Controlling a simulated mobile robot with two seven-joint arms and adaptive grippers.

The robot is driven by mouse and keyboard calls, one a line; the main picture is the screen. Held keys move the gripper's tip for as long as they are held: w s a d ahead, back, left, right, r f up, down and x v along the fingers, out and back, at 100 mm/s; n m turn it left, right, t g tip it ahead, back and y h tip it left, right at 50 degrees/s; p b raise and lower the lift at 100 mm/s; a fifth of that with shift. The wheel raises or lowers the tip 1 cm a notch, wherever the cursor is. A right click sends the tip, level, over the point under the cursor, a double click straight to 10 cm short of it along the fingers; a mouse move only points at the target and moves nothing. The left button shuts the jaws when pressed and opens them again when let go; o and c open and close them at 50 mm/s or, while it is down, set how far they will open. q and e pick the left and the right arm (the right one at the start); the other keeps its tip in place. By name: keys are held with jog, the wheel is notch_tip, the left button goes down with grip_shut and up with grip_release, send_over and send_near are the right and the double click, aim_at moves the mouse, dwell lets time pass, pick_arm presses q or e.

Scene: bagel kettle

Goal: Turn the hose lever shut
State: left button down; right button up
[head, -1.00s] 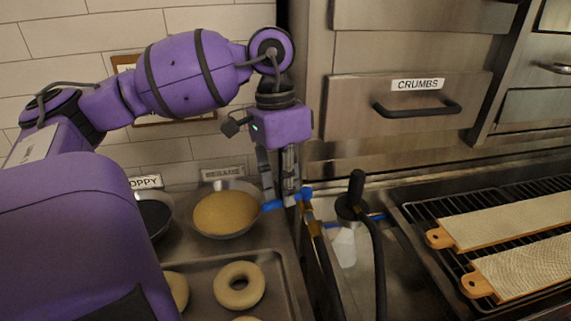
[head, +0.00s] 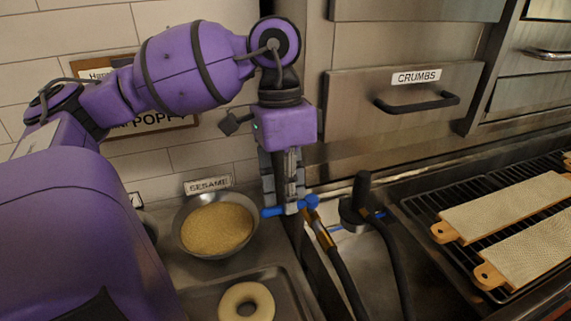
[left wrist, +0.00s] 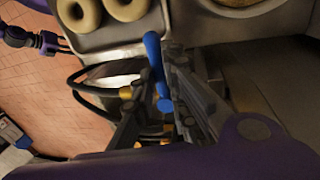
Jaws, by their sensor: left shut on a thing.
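The blue hose lever (head: 272,211) lies roughly sideways at the tips of my left gripper (head: 286,208), which is shut on it. Blue shows on both sides of the fingers. A brass fitting (head: 321,233) and a black hose run down from beside the lever. In the left wrist view the lever (left wrist: 154,56) stands out past the dark fingers (left wrist: 158,103); the fingers hide part of it and of the valve. A small purple and black part at the left of that view may be my right gripper (left wrist: 50,43); its jaws are unclear.
A sesame bowl (head: 217,226) stands left of the lever, with a bagel (head: 246,302) on a tray in front. A black upright handle (head: 362,188) with a hose is close on the right. Boards (head: 505,208) lie on a rack farther right. A CRUMBS drawer (head: 400,110) is behind.

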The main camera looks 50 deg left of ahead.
pick_arm(q)
jog(key=shift+r, duration=0.1)
dwell(0.5)
jog(key=c, duration=1.8)
grip_release()
jog(key=shift+o, duration=0.2)
notch_tip(320, 180, up, 12)
jog(key=w+a, duration=0.1)
jog(key=a, duration=0.1)
jog(key=shift+f, duration=0.2)
